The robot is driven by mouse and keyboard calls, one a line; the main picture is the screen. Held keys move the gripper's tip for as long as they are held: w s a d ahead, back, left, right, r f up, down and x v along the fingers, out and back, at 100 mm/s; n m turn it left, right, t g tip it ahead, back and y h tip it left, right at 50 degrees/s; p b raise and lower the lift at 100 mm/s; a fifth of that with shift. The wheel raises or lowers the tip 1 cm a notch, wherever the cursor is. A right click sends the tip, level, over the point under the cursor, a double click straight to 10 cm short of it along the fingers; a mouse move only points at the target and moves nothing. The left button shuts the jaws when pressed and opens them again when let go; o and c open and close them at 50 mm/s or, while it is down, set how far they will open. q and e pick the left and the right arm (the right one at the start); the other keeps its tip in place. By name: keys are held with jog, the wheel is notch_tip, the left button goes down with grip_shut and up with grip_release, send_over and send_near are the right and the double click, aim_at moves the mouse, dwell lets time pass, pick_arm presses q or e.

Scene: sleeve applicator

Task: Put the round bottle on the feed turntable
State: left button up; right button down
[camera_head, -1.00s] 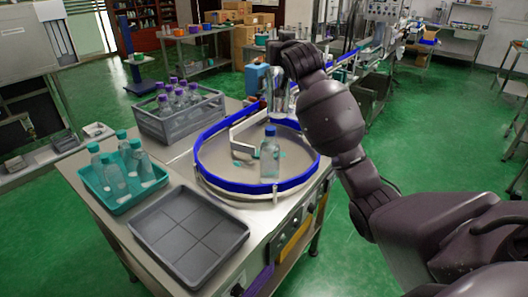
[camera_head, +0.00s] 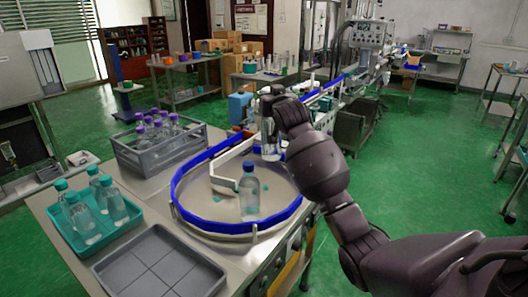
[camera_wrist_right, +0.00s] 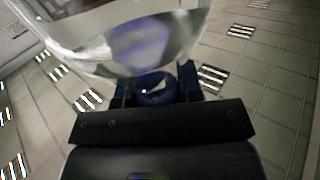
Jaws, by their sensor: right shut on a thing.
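The feed turntable (camera_head: 214,208) has a blue rim and a pale disc. In the right wrist view the clear bottle body (camera_wrist_right: 130,40) fills the top, with a dark blue ring (camera_wrist_right: 155,90) at the jaws. My left gripper is not in view.
A teal tray (camera_head: 92,248) holds several teal-capped bottles at left. An empty grey tray (camera_head: 160,270) lies in front of the turntable. A grey crate (camera_head: 150,158) with purple-capped bottles stands behind left. A curved metal guide (camera_head: 225,168) crosses the disc.

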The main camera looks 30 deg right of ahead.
aim_at(270, 127)
notch_tip(270, 127, down, 10)
jog(key=shift+r+b, duration=0.25)
jog(key=shift+b, duration=0.25)
notch_tip(270, 127, down, 5)
jog(key=shift+r+b, duration=0.1)
jog(key=shift+b, duration=0.3)
jog(key=shift+f, duration=0.2)
jog(key=shift+f, duration=0.15)
jog(key=c, duration=0.8)
grip_release()
